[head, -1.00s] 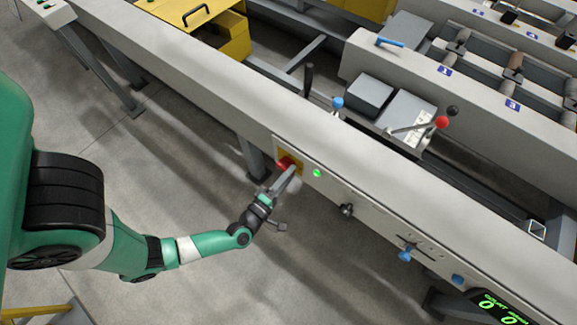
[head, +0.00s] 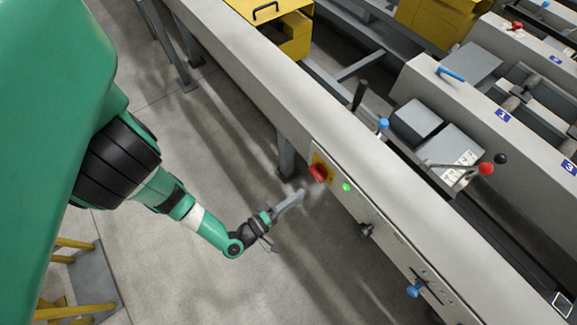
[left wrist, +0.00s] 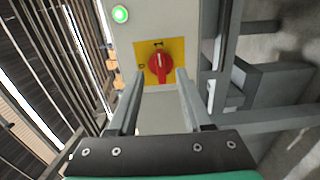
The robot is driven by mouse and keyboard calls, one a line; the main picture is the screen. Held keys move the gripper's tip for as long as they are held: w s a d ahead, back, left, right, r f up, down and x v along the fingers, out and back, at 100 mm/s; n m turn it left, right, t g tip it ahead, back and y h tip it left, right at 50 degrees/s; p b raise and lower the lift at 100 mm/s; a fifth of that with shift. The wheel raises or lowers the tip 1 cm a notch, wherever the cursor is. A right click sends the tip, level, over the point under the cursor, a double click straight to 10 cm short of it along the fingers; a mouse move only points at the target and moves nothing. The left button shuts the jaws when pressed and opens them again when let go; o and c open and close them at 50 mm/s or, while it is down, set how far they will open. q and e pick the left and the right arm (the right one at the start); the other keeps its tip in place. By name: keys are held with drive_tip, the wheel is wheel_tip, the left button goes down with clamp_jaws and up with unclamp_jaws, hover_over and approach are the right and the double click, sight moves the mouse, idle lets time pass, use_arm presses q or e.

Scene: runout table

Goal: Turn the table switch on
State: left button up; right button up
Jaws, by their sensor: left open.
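The table switch is a red rotary knob (head: 318,172) on a yellow plate (head: 325,168), set in the side panel of the long grey table. The left wrist view shows the red knob (left wrist: 160,66) straight ahead, with its handle close to upright on the yellow plate (left wrist: 145,50). A green light (head: 346,187) glows beside it. My left gripper (head: 297,196) is open and empty, a short way in front of and apart from the switch. In the left wrist view its two fingers (left wrist: 158,82) stand either side of the knob's lower part. My right gripper is not in view.
The table's panel also carries a black knob (head: 366,230) and a blue knob (head: 415,290). Levers with red and black balls (head: 485,169) stand above the table. The floor (head: 235,130) in front of the panel is clear.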

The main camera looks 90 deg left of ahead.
use_arm(q)
drive_tip(key=shift+v, duration=1.35)
